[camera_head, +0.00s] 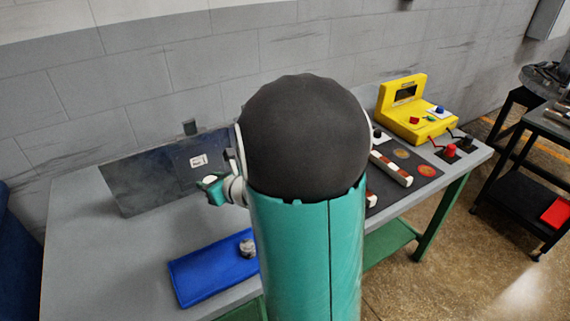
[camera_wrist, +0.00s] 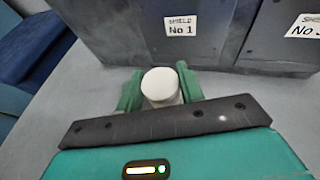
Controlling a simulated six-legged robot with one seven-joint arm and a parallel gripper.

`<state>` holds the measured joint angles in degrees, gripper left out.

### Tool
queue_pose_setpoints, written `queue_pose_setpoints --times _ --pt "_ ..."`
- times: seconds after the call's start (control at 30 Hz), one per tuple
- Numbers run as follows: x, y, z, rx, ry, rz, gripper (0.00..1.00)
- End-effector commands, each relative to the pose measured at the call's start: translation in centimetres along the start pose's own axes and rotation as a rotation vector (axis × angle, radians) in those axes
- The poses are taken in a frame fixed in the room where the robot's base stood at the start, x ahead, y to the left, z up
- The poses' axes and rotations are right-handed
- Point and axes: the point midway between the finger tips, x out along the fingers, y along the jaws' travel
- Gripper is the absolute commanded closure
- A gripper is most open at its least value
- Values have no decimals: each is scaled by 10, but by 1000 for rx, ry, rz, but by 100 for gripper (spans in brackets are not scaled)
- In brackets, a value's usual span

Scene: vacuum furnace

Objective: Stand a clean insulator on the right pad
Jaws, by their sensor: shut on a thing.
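My gripper (camera_wrist: 160,88) is shut on a white cylindrical insulator (camera_wrist: 161,86), with one green finger on each side of it. The insulator's pale round top faces the wrist camera and looks clean from here. In the head view my gripper (camera_head: 211,186) is left of my arm, above the grey table and in front of a dark panel. A small greyish insulator-like piece (camera_head: 247,248) stands on the right part of a blue cloth (camera_head: 205,276). I cannot make out the right pad; my arm hides the middle of the table.
A dark shield (camera_wrist: 130,35) labelled No 1 stands close beyond my gripper, with another label to its right. The head view shows a yellow device (camera_head: 400,118), a dark mat (camera_head: 422,163) with brown-and-white bars, and a red knob (camera_head: 450,151). The table's left part (camera_head: 95,265) is clear.

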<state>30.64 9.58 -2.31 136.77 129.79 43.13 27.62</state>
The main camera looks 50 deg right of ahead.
Motion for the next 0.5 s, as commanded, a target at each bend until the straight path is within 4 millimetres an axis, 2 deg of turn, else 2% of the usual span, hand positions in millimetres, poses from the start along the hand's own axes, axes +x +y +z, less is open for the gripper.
queue_pose_setpoints --times 0.03,0.1,0.3,0.5 --pt "-12 -23 -1 12 -2 -36 87" --pt "-28 -48 -3 29 -1 -76 87" --pt "-79 -114 -12 73 4 -189 87" --pt "-124 -158 -22 110 12 -276 87"
